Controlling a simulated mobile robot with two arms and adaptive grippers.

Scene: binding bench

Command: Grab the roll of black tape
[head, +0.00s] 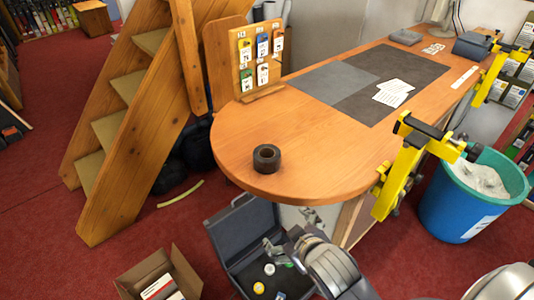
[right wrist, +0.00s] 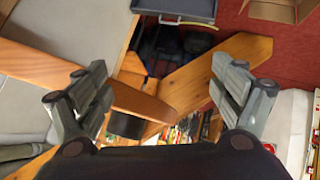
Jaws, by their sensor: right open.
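The roll of black tape (head: 266,157) lies flat on the rounded near end of the wooden bench (head: 225,150), close to its edge. A dark shape that looks like the roll (right wrist: 125,126) also shows in the right wrist view, just past the bench edge. My right gripper (head: 289,232) is open and empty. It is below the bench edge in the head view, in front of the open case and apart from the tape. Its two spread fingers show in the right wrist view (right wrist: 161,75). My left gripper is not in view.
An open grey case (head: 226,226) and a cardboard box (head: 146,273) sit on the red carpet. A tag board (head: 257,60) and a dark mat (head: 400,75) are on the bench. Yellow clamps (head: 396,180) grip its right edge. Bench top around the tape is clear.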

